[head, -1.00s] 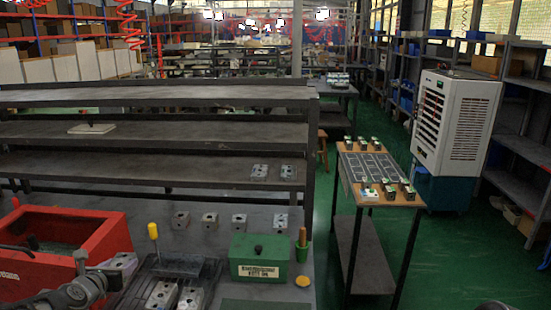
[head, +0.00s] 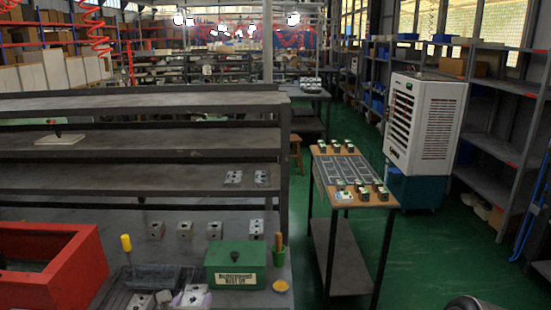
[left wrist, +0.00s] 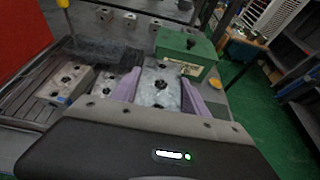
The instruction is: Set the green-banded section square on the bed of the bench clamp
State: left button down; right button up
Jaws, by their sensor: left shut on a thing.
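My left gripper (left wrist: 160,88) shows purple fingers shut on a grey metal valve block (left wrist: 158,92) with dark round holes, which also shows at the bottom of the head view (head: 195,292). No green band can be made out on it. A second block (left wrist: 68,86) lies to the left, apart from the gripper, on a dark ribbed tray (left wrist: 25,108). A yellow-knobbed lever (head: 126,243) stands behind the tray; I cannot tell whether it belongs to the bench clamp. Small blocks with green on them (head: 335,146) stand on the cart. My right gripper is out of view.
A green labelled box (head: 235,265) stands right behind the held block. A red bin (head: 50,265) is on the left. Several metal blocks (head: 185,230) line the bench behind.

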aim_at(197, 296)
pick_arm(q)
jog(key=shift+w+d+r, duration=0.1)
jog(key=shift+d+r, duration=0.1)
jog(key=shift+d, duration=0.3)
jog(key=shift+s+r, duration=0.2)
jog(key=shift+r, duration=0.05)
jog(key=shift+v, duration=1.95)
jog(key=shift+a, duration=0.1)
